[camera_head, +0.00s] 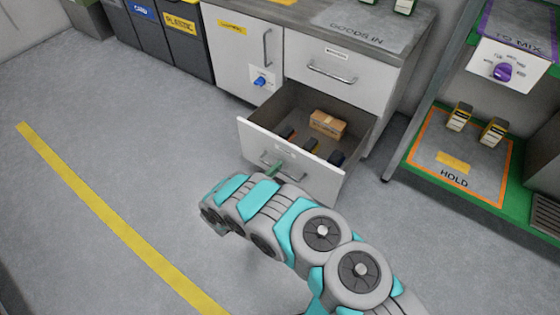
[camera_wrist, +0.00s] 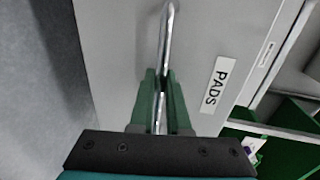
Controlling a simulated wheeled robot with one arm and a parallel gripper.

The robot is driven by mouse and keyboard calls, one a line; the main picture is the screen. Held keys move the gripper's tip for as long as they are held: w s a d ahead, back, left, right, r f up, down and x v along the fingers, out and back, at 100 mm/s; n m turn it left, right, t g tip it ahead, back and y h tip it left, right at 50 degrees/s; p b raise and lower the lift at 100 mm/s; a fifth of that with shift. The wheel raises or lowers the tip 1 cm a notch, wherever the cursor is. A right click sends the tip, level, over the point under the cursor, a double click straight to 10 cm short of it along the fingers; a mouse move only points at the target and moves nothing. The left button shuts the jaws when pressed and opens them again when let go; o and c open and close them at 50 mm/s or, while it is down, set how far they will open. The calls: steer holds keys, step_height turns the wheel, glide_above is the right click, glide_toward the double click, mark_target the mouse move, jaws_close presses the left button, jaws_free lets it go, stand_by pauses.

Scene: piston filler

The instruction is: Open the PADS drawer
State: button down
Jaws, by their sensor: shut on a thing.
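The PADS drawer (camera_head: 250,134) is the lower drawer of the white cabinet. In the head view it is pulled well out, with a brown box (camera_head: 327,123) and several dark and orange items inside. Its PADS label (camera_wrist: 215,85) reads clearly in the wrist view. My gripper (camera_head: 274,168) is at the drawer front. In the wrist view its green fingers (camera_wrist: 161,100) are shut on the metal bar handle (camera_wrist: 166,40). My arm hides part of the drawer front's lower edge in the head view.
A closed upper drawer (camera_head: 340,75) is above. A green-edged shelf with a HOLD mat (camera_head: 455,168) stands at right. Grey floor with a yellow line (camera_head: 110,215) is clear at left.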

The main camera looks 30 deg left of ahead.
steer(key=shift+s+f, duration=0.1)
steer(key=shift+s, duration=0.1)
steer(key=c, duration=0.9)
jaws_free()
steer(key=shift+s, duration=0.1)
steer(key=v, duration=0.7)
steer(key=shift+s, duration=0.3)
steer(key=shift+a, duration=0.1)
